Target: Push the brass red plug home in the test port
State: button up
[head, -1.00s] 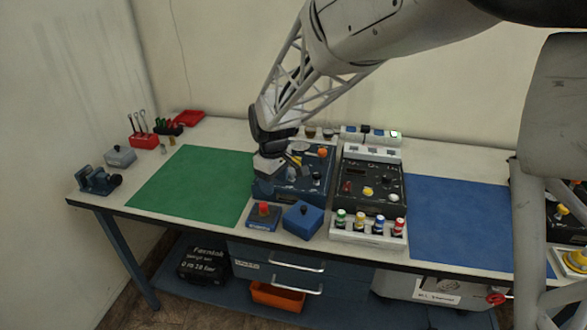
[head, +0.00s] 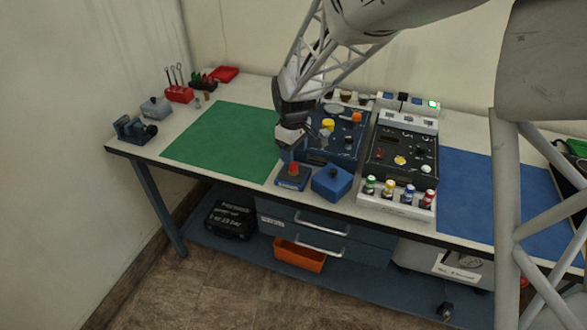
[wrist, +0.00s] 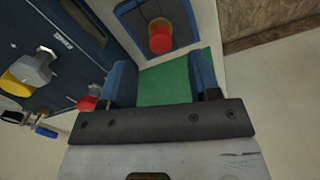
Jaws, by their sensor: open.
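A plug with a red top and a brass-coloured side (wrist: 160,36) stands upright on a small blue block (wrist: 183,12). It also shows in the head view (head: 293,169), at the bench's front edge. I cannot tell how deep it sits, and its hole is hidden. My gripper (head: 289,150) is just behind and above this block. In the wrist view my gripper (wrist: 162,72) is open and empty, with the green mat between its blue fingers. The plug is apart from the fingertips, beyond them. I cannot make out which opening is the test port.
A dark blue panel (head: 313,152) with knobs stands right of my gripper. A blue box (head: 332,184) with a black knob sits close right of the small block. A black unit (head: 402,155) stands further right. The green mat (head: 222,145) on the left is clear.

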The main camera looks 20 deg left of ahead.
aim_at(293, 171)
jog(key=shift+f, duration=0.2)
jog(key=shift+f, duration=2.55)
jog(key=shift+c, duration=0.2)
jog(key=c, duration=1)
